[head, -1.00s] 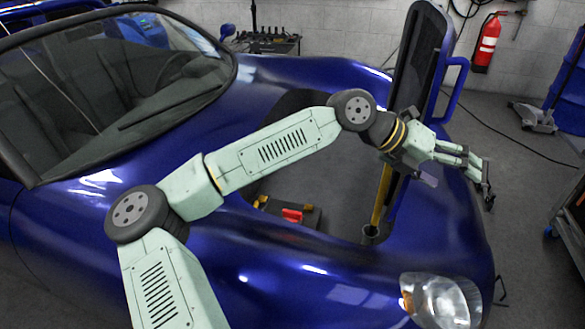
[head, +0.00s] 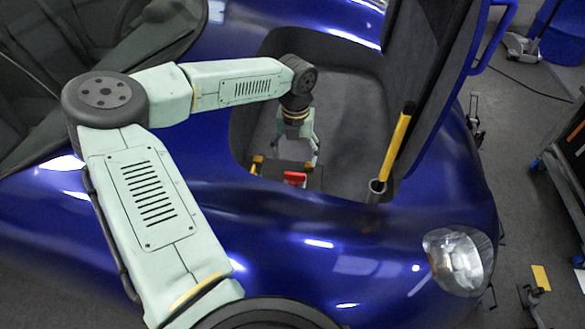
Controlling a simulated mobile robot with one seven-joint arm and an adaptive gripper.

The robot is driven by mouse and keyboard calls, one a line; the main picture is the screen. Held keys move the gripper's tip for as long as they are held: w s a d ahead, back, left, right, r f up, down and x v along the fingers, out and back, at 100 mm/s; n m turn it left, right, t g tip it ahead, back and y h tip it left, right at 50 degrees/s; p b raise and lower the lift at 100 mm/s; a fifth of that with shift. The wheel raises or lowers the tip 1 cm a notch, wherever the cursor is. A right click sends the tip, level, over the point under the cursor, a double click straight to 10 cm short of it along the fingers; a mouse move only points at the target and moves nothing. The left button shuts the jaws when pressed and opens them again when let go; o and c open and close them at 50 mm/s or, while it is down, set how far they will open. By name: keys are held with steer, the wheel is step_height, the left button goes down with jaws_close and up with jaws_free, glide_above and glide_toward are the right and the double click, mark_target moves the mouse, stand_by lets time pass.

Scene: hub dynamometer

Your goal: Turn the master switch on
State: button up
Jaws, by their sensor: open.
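A small red part (head: 294,179), which looks like the master switch, sits on a dark box (head: 306,184) with yellow fittings at the near edge of the open compartment in the blue car. Whether the switch is on or off is too small to tell. My gripper (head: 311,160) points down into the compartment, just above and behind the red part and a little to its right in the picture. Its fingers are open and hold nothing. I cannot tell whether a fingertip touches the box.
The compartment lid (head: 432,80) stands raised on the right. The car's blue bodywork (head: 330,240) surrounds the opening. The compartment floor right of my gripper is clear.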

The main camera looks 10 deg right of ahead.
mark_target(295, 173)
step_height(295, 173, down, 8)
steer(key=shift+f+p, duration=0.1)
steer(key=shift+p, duration=0.4)
steer(key=c, duration=1.2)
steer(key=shift+o, duration=0.2)
